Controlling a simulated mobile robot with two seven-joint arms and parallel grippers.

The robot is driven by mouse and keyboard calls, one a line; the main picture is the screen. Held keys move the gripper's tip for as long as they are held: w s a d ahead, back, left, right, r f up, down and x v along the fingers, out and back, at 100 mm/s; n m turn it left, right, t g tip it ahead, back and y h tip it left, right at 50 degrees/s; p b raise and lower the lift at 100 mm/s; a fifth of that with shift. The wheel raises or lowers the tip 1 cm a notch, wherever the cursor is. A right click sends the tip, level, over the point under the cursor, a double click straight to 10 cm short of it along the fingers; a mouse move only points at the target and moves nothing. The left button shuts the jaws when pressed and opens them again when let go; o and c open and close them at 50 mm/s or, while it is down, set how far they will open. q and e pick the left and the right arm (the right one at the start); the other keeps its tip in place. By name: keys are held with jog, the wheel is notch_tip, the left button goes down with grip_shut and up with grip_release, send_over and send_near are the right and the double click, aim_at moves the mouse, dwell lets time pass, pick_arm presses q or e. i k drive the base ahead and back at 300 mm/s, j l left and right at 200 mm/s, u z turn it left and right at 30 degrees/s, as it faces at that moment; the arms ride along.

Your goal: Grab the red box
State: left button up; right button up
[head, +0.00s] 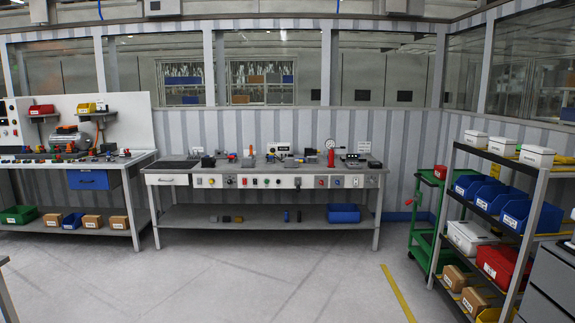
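Several red containers show in the head view. A large red box (503,264) with a white label sits on a middle shelf of the rack at the right. A small red bin (41,109) sits on a wall shelf of the left workbench. A small red item (440,172) rests on top of the green cart; I cannot tell exactly what it is. Neither of my grippers is in view.
The grey rack (538,190) at right holds white boxes, blue bins and cardboard boxes. A green cart (424,238) stands beside it. A long workbench (270,180) stands at the back wall, another workbench (85,165) at left. The floor (270,275) between is clear.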

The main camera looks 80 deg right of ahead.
aim_at(440, 171)
jog(key=z, duration=3.6)
jog(key=i+u, duration=0.4)
jog(key=i, duration=1.25)
jog(key=i+j, duration=0.1)
jog(key=i, duration=2.65)
jog(key=i+z, duration=0.2)
jog(key=i, duration=0.2)
jog(key=i+j+z, duration=0.45)
jog(key=i, duration=0.25)
